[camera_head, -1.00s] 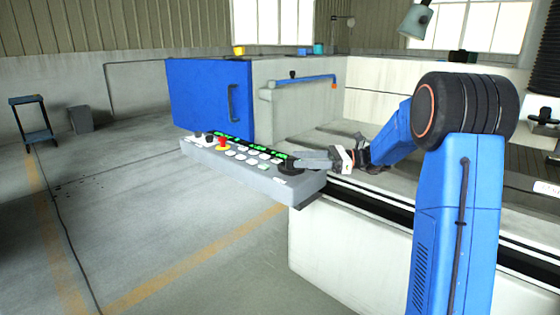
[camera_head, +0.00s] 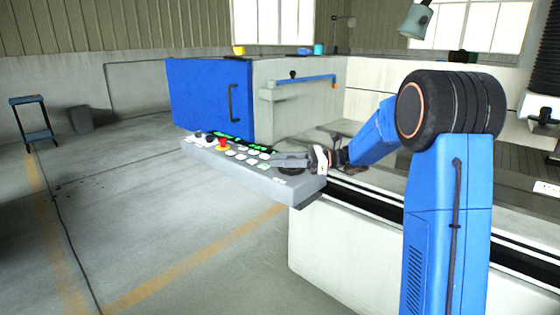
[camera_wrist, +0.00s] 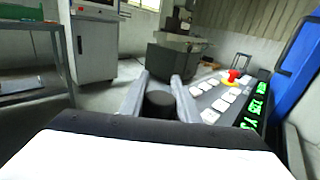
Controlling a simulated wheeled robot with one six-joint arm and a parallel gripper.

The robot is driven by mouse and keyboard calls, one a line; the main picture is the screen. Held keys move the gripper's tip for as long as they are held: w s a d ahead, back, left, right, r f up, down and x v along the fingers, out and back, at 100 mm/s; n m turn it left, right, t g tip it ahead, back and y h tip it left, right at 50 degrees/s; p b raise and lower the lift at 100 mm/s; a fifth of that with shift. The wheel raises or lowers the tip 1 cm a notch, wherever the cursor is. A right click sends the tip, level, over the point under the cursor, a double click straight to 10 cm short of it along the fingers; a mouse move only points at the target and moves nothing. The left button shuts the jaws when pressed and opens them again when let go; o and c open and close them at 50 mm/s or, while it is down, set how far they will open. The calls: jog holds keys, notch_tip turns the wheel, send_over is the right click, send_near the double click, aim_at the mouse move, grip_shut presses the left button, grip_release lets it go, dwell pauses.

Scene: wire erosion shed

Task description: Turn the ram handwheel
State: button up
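The control panel (camera_head: 255,172) is a grey slab with white keys, green displays and a red button.
The red mushroom button (camera_head: 222,144) and white keys (camera_head: 240,155) lie left of the wheel. A blue cabinet door (camera_head: 210,98) with a handle stands behind the panel. The white machine bed (camera_head: 345,240) is below right.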

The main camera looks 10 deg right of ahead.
jog(key=c, duration=0.4)
jog(key=shift+m+t, duration=0.3)
jog(key=m+t+h, duration=0.1)
jog(key=m+t, duration=0.1)
jog(key=t, duration=0.1)
jog(key=w+m+t+h, duration=0.1)
jog(key=m+t, duration=0.1)
jog(key=shift+w+d+t+h, duration=0.1)
jog(key=shift+d+t+h, duration=0.1)
jog(key=shift+t+h, duration=0.15)
jog(key=shift+w+d+m+t+h, duration=0.2)
jog(key=shift+m+t+h, duration=0.5)
jog(key=shift+t, duration=0.1)
jog(key=shift+w+d+m+t+h, duration=0.15)
jog(key=shift+w+m+t+h, duration=0.05)
jog(key=shift+m+t+h, duration=0.6)
jog(key=shift+w+d+m+t+h, duration=0.2)
jog(key=shift+m+t+h, duration=0.45)
jog(key=shift+t, duration=0.2)
jog(key=shift+h, duration=0.3)
jog(key=o, duration=1.1)
jog(key=shift+c, duration=0.2)
